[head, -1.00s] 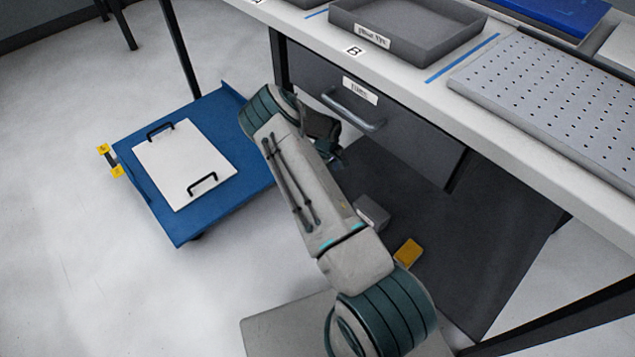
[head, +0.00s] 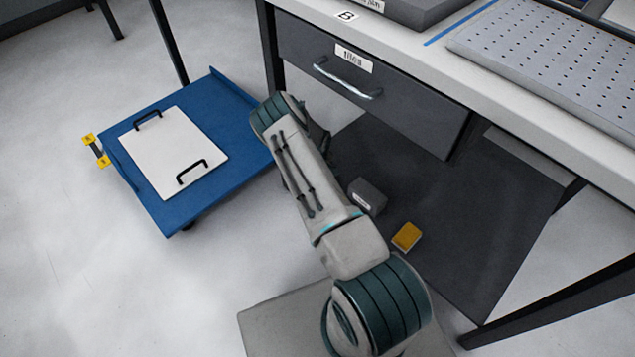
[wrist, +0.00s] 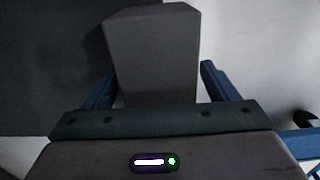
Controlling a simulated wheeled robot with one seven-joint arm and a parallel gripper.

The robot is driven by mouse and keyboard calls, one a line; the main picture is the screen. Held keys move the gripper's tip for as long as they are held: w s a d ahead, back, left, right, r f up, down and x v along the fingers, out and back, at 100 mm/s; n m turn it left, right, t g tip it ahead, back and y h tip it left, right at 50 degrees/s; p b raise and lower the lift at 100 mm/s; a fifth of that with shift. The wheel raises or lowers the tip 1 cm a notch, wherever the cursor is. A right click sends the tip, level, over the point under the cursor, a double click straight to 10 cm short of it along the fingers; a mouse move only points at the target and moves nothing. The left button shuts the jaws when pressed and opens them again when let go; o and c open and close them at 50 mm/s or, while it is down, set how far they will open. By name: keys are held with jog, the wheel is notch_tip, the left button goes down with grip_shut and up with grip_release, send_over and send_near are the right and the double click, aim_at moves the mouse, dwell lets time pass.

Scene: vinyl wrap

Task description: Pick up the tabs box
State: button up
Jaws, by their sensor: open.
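In the wrist view a plain dark grey box (wrist: 152,60) stands between the two blue fingers of my gripper (wrist: 156,78). The fingers are open, one on each side of the box. There is a gap on the right, and the left finger is partly hidden by the box edge. In the head view my arm hides most of the gripper. A small grey box with a pale label (head: 367,196) lies on the dark lower shelf (head: 455,235), just right of my arm. Its label is too small to read. I cannot tell whether it is the box in the wrist view.
A yellow block (head: 406,236) lies on the shelf near my arm. The bench with its drawer (head: 370,85) overhangs the shelf. A blue cart (head: 225,115) carrying a white board (head: 173,152) stands to the left. Open floor lies at the lower left.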

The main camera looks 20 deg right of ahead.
jog(key=shift+f, duration=0.5)
jog(key=shift+r, duration=0.1)
jog(key=c, duration=1.2)
jog(key=shift+o, duration=0.2)
